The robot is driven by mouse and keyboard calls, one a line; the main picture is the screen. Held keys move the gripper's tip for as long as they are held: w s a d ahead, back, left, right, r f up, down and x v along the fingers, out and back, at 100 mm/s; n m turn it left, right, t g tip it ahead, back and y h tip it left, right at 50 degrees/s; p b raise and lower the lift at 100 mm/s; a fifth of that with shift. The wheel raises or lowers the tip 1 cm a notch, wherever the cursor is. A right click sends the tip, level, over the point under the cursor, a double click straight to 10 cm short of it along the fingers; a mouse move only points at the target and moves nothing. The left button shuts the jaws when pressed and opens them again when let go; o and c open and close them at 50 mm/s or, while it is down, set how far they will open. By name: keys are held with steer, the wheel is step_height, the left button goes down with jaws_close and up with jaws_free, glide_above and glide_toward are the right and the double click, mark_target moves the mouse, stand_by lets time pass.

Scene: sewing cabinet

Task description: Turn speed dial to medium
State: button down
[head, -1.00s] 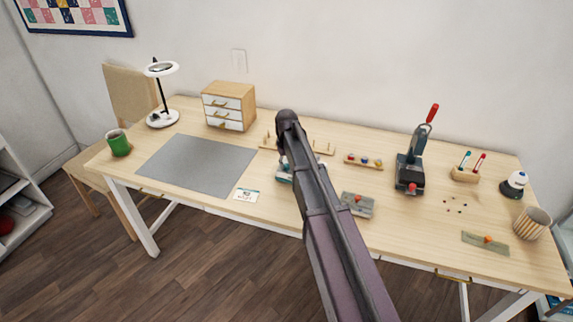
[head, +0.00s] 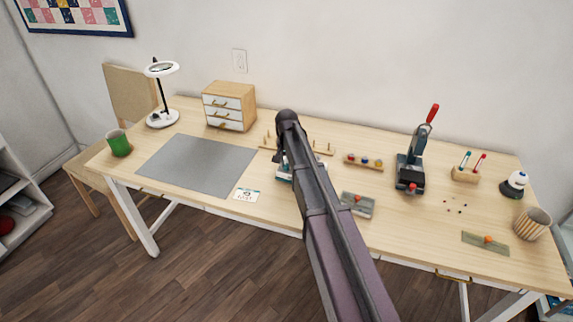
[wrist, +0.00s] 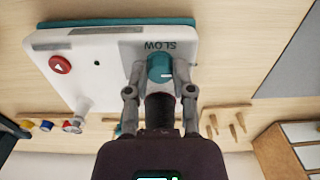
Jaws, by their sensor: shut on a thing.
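The speed dial (wrist: 160,68) is a small round teal knob with a short pale mark near its lower right in the wrist view. It sits on a white panel (wrist: 105,75) with a teal edge, below the upside-down word SLOW (wrist: 160,45). My gripper (wrist: 160,72) is shut on the dial, one finger on each side. A red round button (wrist: 60,64) with a white triangle is on the same panel. In the head view my arm hides most of the machine (head: 284,172) and the gripper. Other speed labels cannot be made out.
A grey mat (head: 197,165) lies left on the wooden table, with a small drawer box (head: 229,105) behind it. A peg rack (wrist: 228,119) and a spool holder (head: 363,162) are close to the machine. A red-handled press (head: 411,165) stands to the right.

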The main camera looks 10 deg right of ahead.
stand_by(0.3)
steer(key=shift+c, duration=2.4)
jaws_free()
steer(key=shift+n, duration=0.3)
